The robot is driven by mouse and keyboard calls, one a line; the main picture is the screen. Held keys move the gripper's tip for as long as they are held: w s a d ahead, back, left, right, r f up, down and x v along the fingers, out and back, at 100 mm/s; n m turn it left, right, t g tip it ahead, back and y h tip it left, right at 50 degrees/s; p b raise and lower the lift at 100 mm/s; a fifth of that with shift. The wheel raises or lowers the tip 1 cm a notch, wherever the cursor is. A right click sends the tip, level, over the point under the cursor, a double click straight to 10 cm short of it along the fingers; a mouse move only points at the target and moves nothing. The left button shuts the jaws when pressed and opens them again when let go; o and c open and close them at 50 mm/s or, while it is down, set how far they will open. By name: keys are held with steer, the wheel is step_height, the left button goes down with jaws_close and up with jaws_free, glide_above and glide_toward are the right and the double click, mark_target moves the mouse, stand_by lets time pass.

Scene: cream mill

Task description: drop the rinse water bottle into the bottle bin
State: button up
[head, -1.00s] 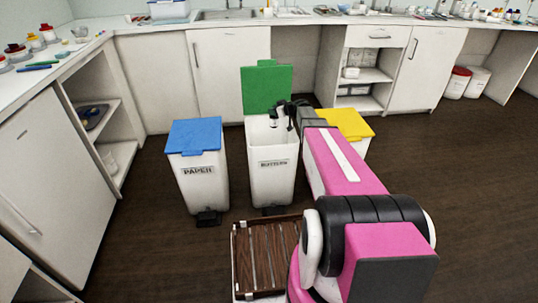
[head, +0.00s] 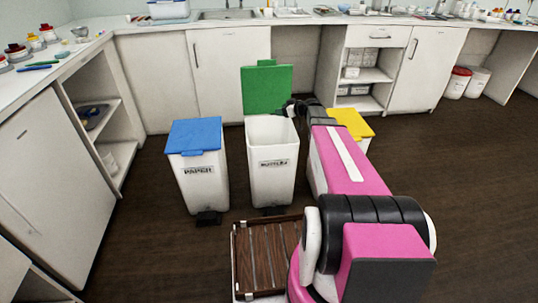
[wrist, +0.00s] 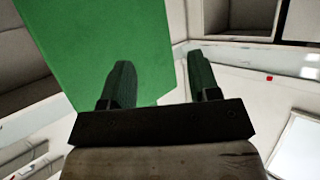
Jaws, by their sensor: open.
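The bottle bin (head: 271,180) is the white middle bin with a label on its front. Its green lid (head: 266,90) stands open behind it, and the inside that shows looks empty near the top. My gripper (head: 281,110) is at the back right of the bin's opening, in front of the lid. In the wrist view my gripper (wrist: 162,80) has its two dark fingers apart with nothing between them, and the green lid (wrist: 105,45) fills the upper left. The rinse water bottle does not show in either view now; the bin's bottom is hidden.
A blue-lidded paper bin (head: 198,170) stands at the left, and a yellow-lidded bin (head: 350,122) is partly behind my arm at the right. White cabinets and counters line the back and left. Dark floor (head: 460,190) is clear at the right.

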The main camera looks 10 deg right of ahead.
steer(key=v, duration=0.4)
steer(key=shift+s+d+r, duration=0.2)
steer(key=shift+s+d, duration=0.05)
steer(key=shift+s, duration=0.05)
